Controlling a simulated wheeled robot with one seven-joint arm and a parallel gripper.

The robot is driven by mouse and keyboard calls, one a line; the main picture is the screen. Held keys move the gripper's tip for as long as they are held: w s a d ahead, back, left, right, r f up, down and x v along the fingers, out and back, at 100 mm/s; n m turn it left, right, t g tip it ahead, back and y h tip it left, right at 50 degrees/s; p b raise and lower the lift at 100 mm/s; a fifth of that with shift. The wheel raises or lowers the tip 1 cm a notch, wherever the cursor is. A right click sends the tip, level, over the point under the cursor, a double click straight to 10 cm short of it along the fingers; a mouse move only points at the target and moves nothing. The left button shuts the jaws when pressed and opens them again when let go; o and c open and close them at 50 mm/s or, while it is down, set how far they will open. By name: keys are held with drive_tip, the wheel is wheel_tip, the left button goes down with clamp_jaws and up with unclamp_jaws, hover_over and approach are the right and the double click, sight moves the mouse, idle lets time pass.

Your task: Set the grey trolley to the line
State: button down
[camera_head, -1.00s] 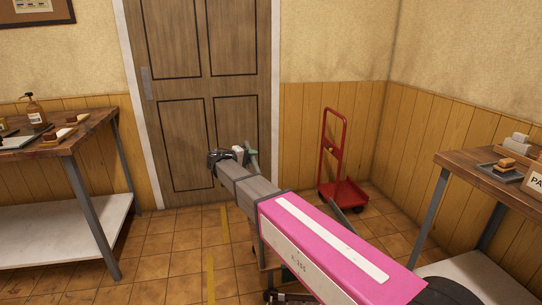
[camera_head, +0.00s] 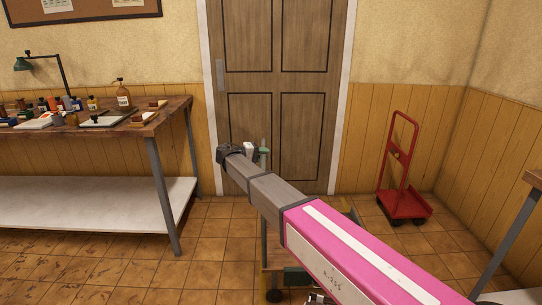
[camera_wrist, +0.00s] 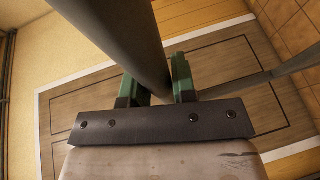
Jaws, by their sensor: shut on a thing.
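The grey trolley is mostly hidden behind my arm in the head view. A thin upright (camera_head: 263,235), a wheel (camera_head: 274,296) and low parts show around the arm. My gripper (camera_head: 264,156) is at the top of that upright, in front of the door. In the wrist view, the green fingers of my gripper (camera_wrist: 158,85) are on either side of a grey bar (camera_wrist: 135,40), which I take as the trolley's handle, and are shut on it. No floor line shows in the current views.
A workbench (camera_head: 150,130) with bottles and a white lower shelf stands at the left. A red hand truck (camera_head: 402,205) stands by the right corner. A closed door (camera_head: 280,110) is ahead. Another table's edge (camera_head: 530,178) is at the right. Tiled floor is open between the left bench and my arm.

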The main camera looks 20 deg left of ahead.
drive_tip(key=shift+a, duration=0.2)
drive_tip(key=c, duration=0.9)
unclamp_jaws()
drive_tip(key=shift+s, duration=0.1)
drive_tip(key=v, duration=1)
drive_tip(key=shift+s+a, duration=0.2)
drive_tip(key=shift+a, duration=0.1)
